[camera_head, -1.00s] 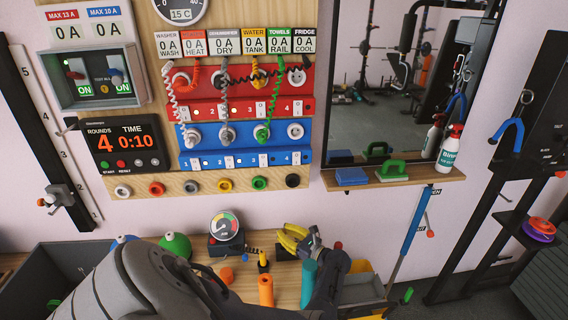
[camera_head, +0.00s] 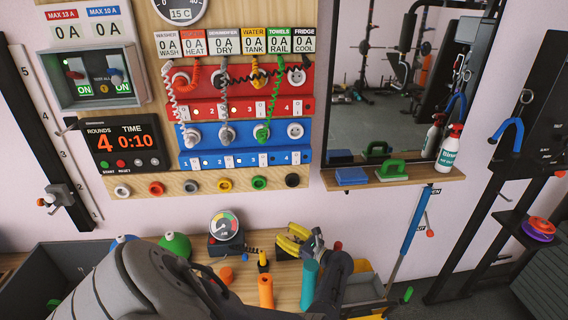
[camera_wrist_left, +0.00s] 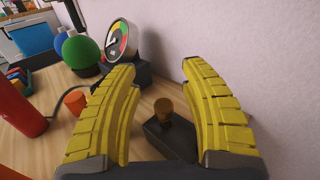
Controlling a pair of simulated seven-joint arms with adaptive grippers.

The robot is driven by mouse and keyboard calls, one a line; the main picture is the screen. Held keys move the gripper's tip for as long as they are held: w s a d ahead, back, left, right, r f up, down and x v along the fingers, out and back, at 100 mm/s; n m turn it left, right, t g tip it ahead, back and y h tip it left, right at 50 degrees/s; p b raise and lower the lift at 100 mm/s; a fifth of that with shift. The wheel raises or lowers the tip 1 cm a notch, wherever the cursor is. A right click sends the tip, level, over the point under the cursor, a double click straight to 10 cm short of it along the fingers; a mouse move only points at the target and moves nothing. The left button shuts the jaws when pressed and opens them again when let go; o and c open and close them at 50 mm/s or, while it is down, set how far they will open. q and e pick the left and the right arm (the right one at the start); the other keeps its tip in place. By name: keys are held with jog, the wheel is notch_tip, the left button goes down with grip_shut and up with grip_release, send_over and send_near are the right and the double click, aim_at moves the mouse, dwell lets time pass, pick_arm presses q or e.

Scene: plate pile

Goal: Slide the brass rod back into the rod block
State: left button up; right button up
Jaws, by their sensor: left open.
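A short brass rod (camera_wrist_left: 163,108) stands upright on a dark block (camera_wrist_left: 168,138) in the left wrist view. How deep it sits in the block cannot be told. In the head view the rod (camera_head: 263,256) looks like a small yellow top above a dark base (camera_head: 263,268). My left gripper (camera_head: 290,240) is open to the right of it. In the left wrist view its yellow fingers (camera_wrist_left: 160,75) are spread, with the rod in the gap between them and nothing gripped. My right gripper does not show.
A gauge (camera_wrist_left: 118,40) and a green ball (camera_wrist_left: 80,51) stand beyond the block. An orange cylinder (camera_head: 265,291) and a teal cylinder (camera_head: 309,283) stand at the bench front. The wall is close on the right in the wrist view.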

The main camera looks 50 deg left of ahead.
pick_arm(q)
jog(key=w+d, duration=0.1)
jog(key=d, duration=0.5)
jog(key=shift+w+d, duration=0.15)
jog(key=shift+d, duration=0.2)
